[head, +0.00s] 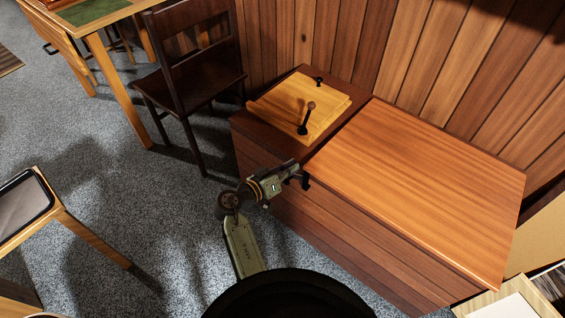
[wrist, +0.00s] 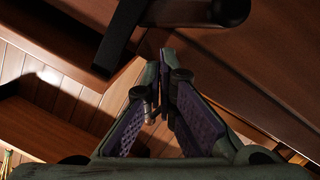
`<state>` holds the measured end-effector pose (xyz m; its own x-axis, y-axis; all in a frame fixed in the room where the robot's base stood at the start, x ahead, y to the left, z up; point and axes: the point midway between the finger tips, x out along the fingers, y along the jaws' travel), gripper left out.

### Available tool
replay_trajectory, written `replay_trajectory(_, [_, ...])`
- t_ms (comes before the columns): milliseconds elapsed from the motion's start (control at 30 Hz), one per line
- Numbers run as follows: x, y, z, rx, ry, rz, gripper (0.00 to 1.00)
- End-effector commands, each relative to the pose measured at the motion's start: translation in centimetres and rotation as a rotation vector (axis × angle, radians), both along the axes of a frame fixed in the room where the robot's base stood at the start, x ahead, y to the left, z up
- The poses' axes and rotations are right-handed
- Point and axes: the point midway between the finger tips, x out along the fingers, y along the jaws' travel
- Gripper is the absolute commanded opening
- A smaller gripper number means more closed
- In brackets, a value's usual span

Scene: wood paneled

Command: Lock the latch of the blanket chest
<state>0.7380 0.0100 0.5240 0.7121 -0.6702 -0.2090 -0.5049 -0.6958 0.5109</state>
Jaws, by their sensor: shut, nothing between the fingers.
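The blanket chest (head: 420,185) stands against the panelled wall in the head view, with a broad orange-brown lid and dark plank sides. A lighter wooden board (head: 275,112) lies on its left end. On the board is a dark latch lever (head: 304,123) with a round knob, standing up at a tilt. My gripper (head: 304,180) is shut and empty near the chest's front top edge, on the viewer's side of the lever and apart from it. In the wrist view the gripper's fingertips (wrist: 160,62) meet below a black bar with a thick rounded end (wrist: 200,11), probably the lever.
A small black knob (head: 318,80) sits at the board's back edge. A dark chair (head: 195,75) stands left of the chest and a wooden table (head: 105,20) behind it. A stand with a tray (head: 25,208) is at far left. Carpet (head: 150,210) is open between.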

Motion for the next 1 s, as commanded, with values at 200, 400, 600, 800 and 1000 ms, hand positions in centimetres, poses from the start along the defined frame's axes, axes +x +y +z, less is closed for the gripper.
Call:
replay_trajectory(200, [-0.4, -0.5, -1.0, 0.0, -0.001, -0.001, 0.0])
replay_trajectory(400, [-0.4, -0.5, -1.0, 0.0, -0.001, -0.001, 0.0])
replay_trajectory(600, [-0.5, -0.7, -1.5, 0.024, -0.019, -0.001, 0.0])
replay_trajectory(800, [-1.0, -1.4, -2.0, 0.129, -0.096, -0.001, 0.0])
replay_trajectory(1000, [-1.2, -1.6, -1.7, 0.183, -0.134, 0.0, 0.0])
